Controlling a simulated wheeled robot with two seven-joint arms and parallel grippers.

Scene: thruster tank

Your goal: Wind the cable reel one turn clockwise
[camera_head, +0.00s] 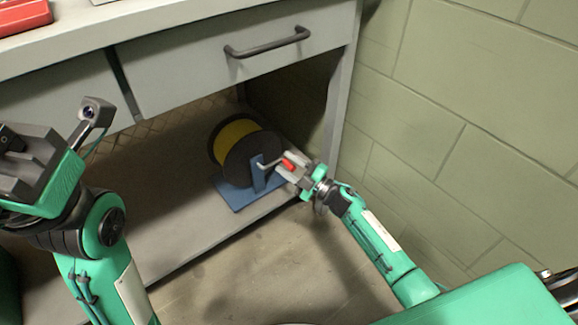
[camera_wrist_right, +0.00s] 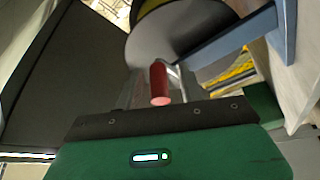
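The cable reel (camera_head: 240,152) has dark round discs with yellow cable between them. It stands on a blue stand (camera_head: 240,192) on the shelf under the counter. Its crank ends in a red handle (camera_head: 288,164), which also shows in the right wrist view (camera_wrist_right: 160,82). My right gripper (camera_head: 287,165) is at the handle. Its fingers stand apart, one on each side of the handle; contact is not clear. My left gripper (camera_head: 38,150) is raised at the left, away from the reel; its finger opening cannot be made out.
The drawer (camera_head: 230,75) with its dark handle (camera_head: 268,43) is above the reel. The counter's right leg (camera_head: 342,90) is close beside my right gripper. A green block wall (camera_head: 480,110) stands at the right. The shelf (camera_head: 160,190) is bare left of the reel.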

